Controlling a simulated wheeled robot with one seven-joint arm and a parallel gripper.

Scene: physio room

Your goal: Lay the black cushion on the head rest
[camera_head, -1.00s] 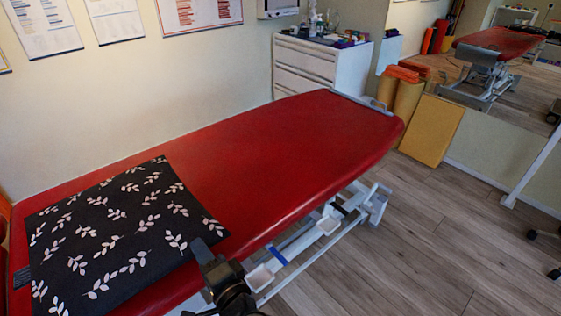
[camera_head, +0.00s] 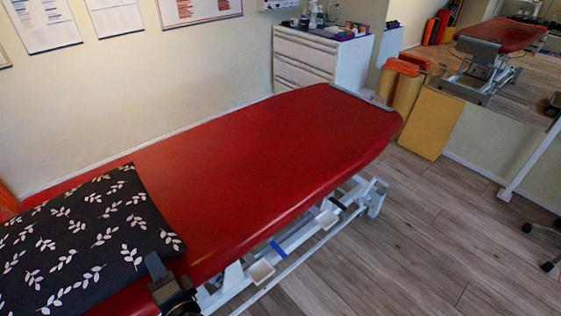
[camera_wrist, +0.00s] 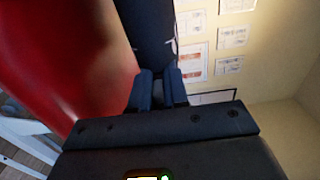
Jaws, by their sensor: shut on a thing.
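The black cushion (camera_head: 75,245) with white leaf sprigs is over the left end of the red treatment table (camera_head: 250,170) in the head view, cut off by the picture's left edge. My gripper (camera_head: 155,268) is at its near right edge and shut on it. In the wrist view the fingers (camera_wrist: 157,90) close on the dark cushion (camera_wrist: 148,25), with the red table to the left. I cannot tell whether the cushion touches the table. No separate head rest can be made out; the table's left end is hidden or out of view.
The table's middle and right are bare. A white drawer cabinet (camera_head: 305,60) with bottles stands behind it by the wall. Orange and tan rolls (camera_head: 405,85) and a yellow board (camera_head: 432,122) lean at the right. Wood floor (camera_head: 420,230) is free in front.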

